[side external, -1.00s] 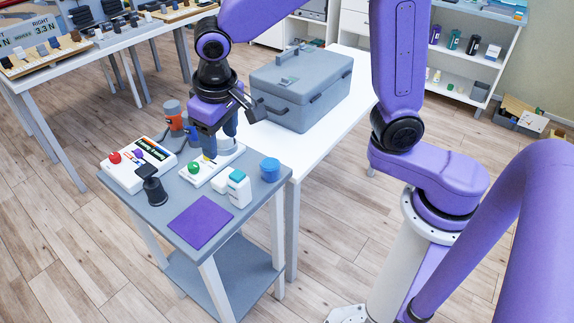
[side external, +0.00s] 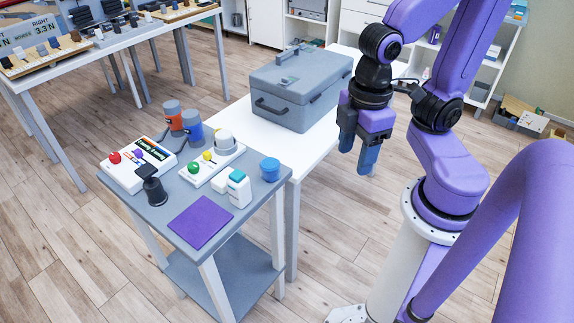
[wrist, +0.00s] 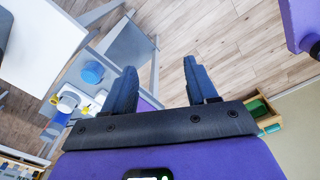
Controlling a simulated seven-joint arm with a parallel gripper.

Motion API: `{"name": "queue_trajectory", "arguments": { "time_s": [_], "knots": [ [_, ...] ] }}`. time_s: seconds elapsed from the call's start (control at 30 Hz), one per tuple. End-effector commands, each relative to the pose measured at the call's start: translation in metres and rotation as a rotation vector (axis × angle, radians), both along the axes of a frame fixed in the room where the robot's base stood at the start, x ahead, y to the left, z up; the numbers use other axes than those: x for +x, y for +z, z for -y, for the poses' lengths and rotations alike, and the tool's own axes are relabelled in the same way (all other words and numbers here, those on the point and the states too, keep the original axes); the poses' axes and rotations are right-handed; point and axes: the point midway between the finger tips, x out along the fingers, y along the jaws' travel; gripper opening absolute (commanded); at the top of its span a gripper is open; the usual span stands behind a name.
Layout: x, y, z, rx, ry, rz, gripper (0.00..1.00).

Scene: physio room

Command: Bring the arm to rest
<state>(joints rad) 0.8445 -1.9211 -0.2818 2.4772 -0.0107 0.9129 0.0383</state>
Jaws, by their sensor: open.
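My gripper (side external: 358,158) hangs with its fingers pointing down, to the right of the white table and close to my own arm column. It is clear of the tables and touches nothing that I can see. In the wrist view, the two dark blue fingers of my gripper (wrist: 160,85) stand apart with only wood floor and a bit of purple between them. The gripper is open and empty.
The grey side table (side external: 158,213) holds a red-button box (side external: 130,175), a green-button device (side external: 205,170), a blue-lidded jar (side external: 270,169) and a purple mat (side external: 201,222). A grey case (side external: 300,88) stands on the white table (side external: 318,140). Floor below my gripper is clear.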

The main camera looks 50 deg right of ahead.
Motion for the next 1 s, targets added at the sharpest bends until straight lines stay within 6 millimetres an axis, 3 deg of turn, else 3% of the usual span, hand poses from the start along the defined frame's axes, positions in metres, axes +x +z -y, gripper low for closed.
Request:
{"name": "queue_trajectory", "arguments": {
  "time_s": [0.2,1.0],
  "knots": [
    [-0.0146,-0.0020,0.0087,0.002,0.054,-0.010,0.58],
    [-0.0141,-0.0018,0.0083,0.001,0.053,-0.009,0.58]
  ]
}}
